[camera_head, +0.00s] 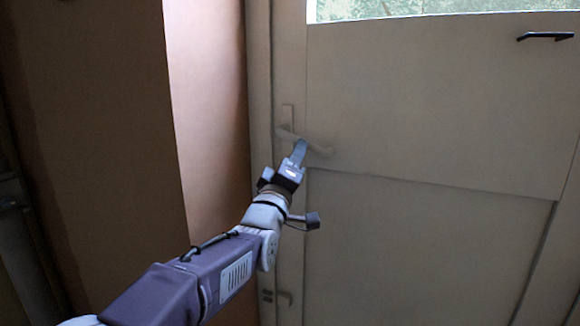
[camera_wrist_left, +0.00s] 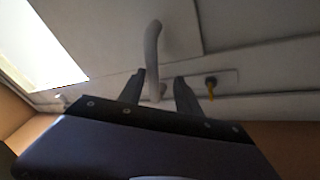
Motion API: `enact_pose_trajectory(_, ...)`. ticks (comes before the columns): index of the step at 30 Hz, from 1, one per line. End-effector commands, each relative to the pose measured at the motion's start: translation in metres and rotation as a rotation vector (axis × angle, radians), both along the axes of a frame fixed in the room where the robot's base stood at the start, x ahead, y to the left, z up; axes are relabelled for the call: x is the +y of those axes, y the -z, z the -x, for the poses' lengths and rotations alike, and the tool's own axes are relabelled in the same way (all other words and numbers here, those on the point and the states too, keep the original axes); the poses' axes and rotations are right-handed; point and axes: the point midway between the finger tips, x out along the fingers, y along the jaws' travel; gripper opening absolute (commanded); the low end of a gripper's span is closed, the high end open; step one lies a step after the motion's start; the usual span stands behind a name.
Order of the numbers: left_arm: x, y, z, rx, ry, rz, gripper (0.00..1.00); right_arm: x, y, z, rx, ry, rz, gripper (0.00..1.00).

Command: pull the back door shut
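The back door (camera_head: 430,110) is a pale panelled door filling the right of the head view. It looks almost flush with its frame at the handle side; I cannot tell whether a gap remains. Its pale lever handle (camera_head: 318,147) sits near the left edge. My left gripper (camera_head: 299,152) is at the handle and partly covers it. In the left wrist view the lever (camera_wrist_left: 153,50) runs between the two spread fingers (camera_wrist_left: 158,88), with a visible gap on the right finger's side. Contact with the left finger is unclear. My right gripper is out of view.
A black handle (camera_head: 545,36) sticks out at the door's upper right. A small fitting (camera_head: 284,299) is low near the left edge. A yellowish key-like piece (camera_wrist_left: 211,84) is beside the lever. A brown wall (camera_head: 205,110) stands left of the frame.

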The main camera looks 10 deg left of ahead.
Motion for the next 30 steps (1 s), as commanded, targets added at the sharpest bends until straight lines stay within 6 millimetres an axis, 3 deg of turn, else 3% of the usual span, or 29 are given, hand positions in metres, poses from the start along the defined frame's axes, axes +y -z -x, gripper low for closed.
enact_pose_trajectory(7, 0.003, 0.015, 0.047, -0.004, 0.000, 0.000, 0.40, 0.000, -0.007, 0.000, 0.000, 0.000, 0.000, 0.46)
enact_pose_trajectory(12, 0.005, 0.024, 0.066, -0.004, 0.000, 0.000, 0.40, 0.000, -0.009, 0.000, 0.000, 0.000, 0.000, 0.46)
enact_pose_trajectory(22, 0.005, 0.025, 0.069, -0.004, -0.001, 0.001, 0.40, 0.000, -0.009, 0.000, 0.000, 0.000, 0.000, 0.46)
enact_pose_trajectory(25, 0.010, 0.019, 0.061, 0.027, -0.013, -0.002, 0.40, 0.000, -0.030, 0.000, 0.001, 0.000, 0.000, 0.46)
enact_pose_trajectory(26, 0.013, 0.031, 0.055, 0.074, -0.020, -0.005, 0.40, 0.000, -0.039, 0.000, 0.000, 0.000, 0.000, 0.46)
enact_pose_trajectory(28, 0.018, 0.082, 0.044, 0.232, -0.035, -0.030, 0.40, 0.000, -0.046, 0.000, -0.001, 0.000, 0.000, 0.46)
enact_pose_trajectory(30, 0.022, 0.146, 0.044, 0.448, -0.051, -0.115, 0.40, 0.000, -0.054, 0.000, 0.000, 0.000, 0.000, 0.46)
